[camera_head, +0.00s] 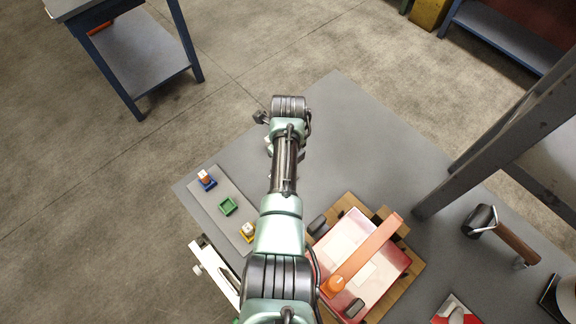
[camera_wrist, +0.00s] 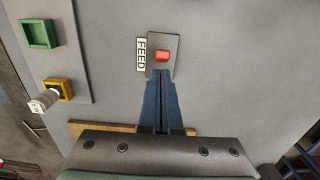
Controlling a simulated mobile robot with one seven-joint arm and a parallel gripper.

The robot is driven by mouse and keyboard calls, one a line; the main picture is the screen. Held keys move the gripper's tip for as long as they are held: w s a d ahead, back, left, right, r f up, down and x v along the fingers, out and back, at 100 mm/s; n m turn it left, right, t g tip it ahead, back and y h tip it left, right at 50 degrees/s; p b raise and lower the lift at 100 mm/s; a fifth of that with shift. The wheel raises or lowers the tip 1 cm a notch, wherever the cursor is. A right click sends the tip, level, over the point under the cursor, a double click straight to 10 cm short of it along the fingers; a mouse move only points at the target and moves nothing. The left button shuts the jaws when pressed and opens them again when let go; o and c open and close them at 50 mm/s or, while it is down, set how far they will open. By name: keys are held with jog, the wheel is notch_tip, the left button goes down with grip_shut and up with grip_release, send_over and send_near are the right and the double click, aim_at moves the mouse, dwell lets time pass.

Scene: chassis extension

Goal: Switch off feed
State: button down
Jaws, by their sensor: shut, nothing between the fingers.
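The feed switch is a red rocker or button (camera_wrist: 162,57) on a dark grey plate (camera_wrist: 166,41) in the wrist view. A white label reading FEED (camera_wrist: 141,54) stands just left of the plate. My gripper (camera_wrist: 162,72) is shut and empty. Its dark blue fingers point up the picture, with the tips at the lower edge of the red part; I cannot tell if they touch it. In the head view my arm covers the switch, and the fingers are hidden.
A grey strip with a blue holder (camera_head: 207,182), a green holder (camera_head: 228,206) and a yellow holder (camera_head: 248,233) lies left of my arm. A red-and-white box with an orange bar (camera_head: 365,252) stands on wood to the right. A hammer (camera_head: 502,236) lies farther right.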

jog(key=shift+r, duration=0.15)
jog(key=shift+r+p, duration=0.7)
jog(key=shift+p, duration=0.1)
